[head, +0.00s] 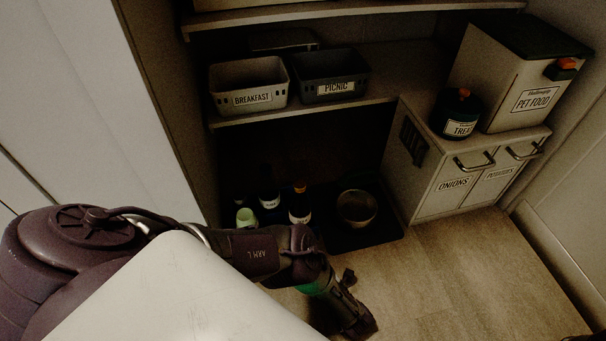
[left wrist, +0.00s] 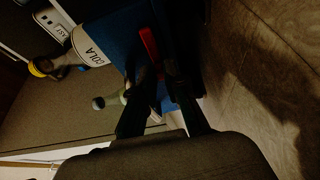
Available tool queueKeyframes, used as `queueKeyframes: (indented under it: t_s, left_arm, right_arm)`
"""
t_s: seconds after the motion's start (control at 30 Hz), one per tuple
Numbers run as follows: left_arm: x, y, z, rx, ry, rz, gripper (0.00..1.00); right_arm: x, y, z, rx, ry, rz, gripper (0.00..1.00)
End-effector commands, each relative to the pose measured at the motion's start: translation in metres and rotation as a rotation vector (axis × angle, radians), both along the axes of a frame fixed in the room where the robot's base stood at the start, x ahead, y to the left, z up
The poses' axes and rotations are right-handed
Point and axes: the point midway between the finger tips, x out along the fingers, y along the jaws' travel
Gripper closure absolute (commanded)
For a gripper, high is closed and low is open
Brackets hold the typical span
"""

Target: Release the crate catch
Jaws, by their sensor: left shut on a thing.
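In the head view my left gripper (head: 358,315) points down low over the floor. The crate cannot be made out there; my own arm covers that area. My right gripper is not in view.
Several bottles (head: 300,205) and a bowl (head: 357,207) stand low under the shelf. Breakfast (head: 248,84) and picnic (head: 330,76) baskets sit above. A cabinet (head: 440,190) at right carries a pet food bin (head: 510,85) and a treats jar (head: 457,112). The floor (head: 470,275) in front is clear.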

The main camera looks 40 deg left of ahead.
Motion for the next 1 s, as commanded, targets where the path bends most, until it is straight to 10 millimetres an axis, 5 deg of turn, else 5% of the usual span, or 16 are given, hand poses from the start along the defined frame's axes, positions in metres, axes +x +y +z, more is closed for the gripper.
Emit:
queueKeyframes:
  t_s: [0.37,0.4,0.53,1.0]
  left_arm:
    - [0.002,0.001,0.001,0.003,0.0,-0.004,1.0]
    - [0.002,0.001,0.001,0.003,0.0,-0.003,0.83]
    - [0.002,0.0,0.001,0.003,0.0,-0.002,0.62]
    - [-0.003,-0.012,0.0,0.003,0.002,-0.005,0.62]
  right_arm:
    - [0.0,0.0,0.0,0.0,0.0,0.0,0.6]
    - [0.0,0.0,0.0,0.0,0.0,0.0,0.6]
    - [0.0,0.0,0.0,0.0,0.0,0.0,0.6]
    - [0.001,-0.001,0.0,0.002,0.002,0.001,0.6]
